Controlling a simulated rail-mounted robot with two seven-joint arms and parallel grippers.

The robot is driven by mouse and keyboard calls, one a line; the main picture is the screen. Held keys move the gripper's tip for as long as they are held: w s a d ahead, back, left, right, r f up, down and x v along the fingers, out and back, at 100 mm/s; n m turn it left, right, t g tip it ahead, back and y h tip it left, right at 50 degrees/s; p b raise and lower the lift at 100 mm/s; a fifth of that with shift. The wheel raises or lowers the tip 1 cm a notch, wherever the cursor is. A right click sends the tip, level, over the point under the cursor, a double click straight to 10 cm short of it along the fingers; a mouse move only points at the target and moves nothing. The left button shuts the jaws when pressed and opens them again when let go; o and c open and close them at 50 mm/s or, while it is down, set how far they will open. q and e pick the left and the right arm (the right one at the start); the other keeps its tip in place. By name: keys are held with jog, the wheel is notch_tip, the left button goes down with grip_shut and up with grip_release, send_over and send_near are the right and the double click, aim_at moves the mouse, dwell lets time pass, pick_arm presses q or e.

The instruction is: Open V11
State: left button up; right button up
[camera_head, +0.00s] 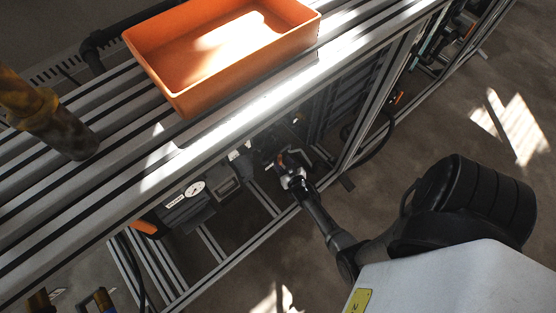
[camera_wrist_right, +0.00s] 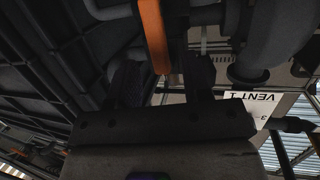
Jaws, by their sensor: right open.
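My right gripper (camera_head: 291,176) reaches in under the slatted bench top among dark fittings. In the right wrist view my right gripper (camera_wrist_right: 162,80) is open, with one dark finger on each side. A flat orange bar (camera_wrist_right: 154,35), which looks like a valve lever, runs down from the top edge between the fingers, apart from or touching them I cannot tell. A small orange part (camera_head: 280,160) shows at the gripper in the head view. No V11 label is readable, so I cannot confirm which valve this is. My left gripper is not in view.
An orange tray (camera_head: 182,102) stands on the slatted bench (camera_head: 100,210). A gauge (camera_head: 194,188) sits below its front edge. In the wrist view a dark pipe (camera_wrist_right: 250,70) and an upside-down VENT label (camera_wrist_right: 250,108) lie right of the fingers. Floor in front is clear.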

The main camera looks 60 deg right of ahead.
aim_at(281, 159)
jog(key=shift+w+d+f+b, duration=0.3)
jog(key=shift+w+d+f, duration=0.1)
jog(key=shift+w, duration=0.2)
jog(key=shift+r, duration=0.25)
jog(key=shift+w, duration=0.1)
jog(key=shift+d+f, duration=0.1)
jog(key=shift+w, duration=0.2)
jog(key=shift+w+d, duration=0.35)
jog(key=shift+w, duration=0.2)
jog(key=shift+s+f, duration=0.1)
jog(key=shift+s, duration=0.05)
jog(key=shift+c, duration=1.3)
grip_shut()
